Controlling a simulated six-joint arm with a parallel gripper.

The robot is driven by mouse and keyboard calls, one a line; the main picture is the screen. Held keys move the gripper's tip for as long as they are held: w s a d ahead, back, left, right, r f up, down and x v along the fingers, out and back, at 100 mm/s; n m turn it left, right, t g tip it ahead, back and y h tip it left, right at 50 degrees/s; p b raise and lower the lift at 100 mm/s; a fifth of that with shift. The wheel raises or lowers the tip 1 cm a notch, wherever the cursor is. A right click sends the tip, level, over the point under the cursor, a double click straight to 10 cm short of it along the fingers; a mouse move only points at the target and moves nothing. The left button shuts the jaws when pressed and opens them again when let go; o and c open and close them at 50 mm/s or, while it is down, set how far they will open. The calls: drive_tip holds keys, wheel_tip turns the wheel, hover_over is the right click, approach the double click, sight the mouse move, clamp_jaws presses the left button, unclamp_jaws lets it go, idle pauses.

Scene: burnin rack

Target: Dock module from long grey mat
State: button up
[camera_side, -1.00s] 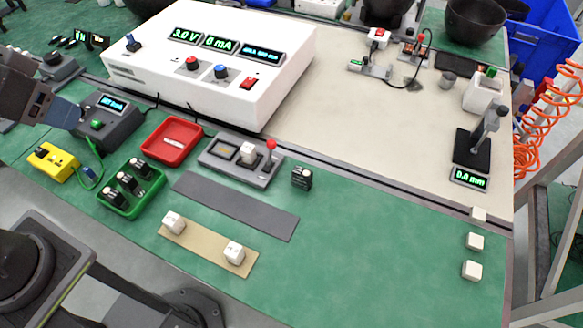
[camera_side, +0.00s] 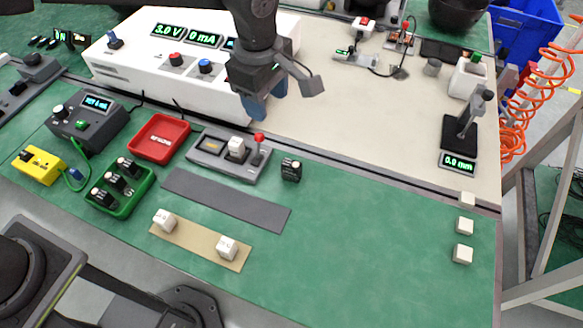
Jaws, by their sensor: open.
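The long grey mat (camera_side: 225,200) lies bare on the green bench top. Behind it is a grey dock (camera_side: 213,163) with a small display, a red-knobbed lever (camera_side: 259,138) and a white module (camera_side: 236,149) seated in it. A black module (camera_side: 291,169) stands on the green surface just right of the dock. Two white modules, one at the left (camera_side: 165,219) and one at the right (camera_side: 227,247), sit on a tan mat (camera_side: 193,242) in front. My gripper (camera_side: 264,112) is open and empty, with blue fingertips pointing down, above and behind the dock, near the white power supply.
A red tray (camera_side: 160,138) and a green tray (camera_side: 133,205) holding black modules stand left of the grey mat. A white power supply (camera_side: 130,70) stands behind. White blocks (camera_side: 463,254) line the right edge. The green surface right of the mats is clear.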

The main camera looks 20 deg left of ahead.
drive_tip(key=n, duration=0.2)
hover_over(292, 163)
wheel_tip(292, 163, down, 5)
drive_tip(key=shift+g, duration=0.3)
wheel_tip(292, 163, down, 14)
drive_tip(key=shift+r, duration=0.2)
clamp_jaws()
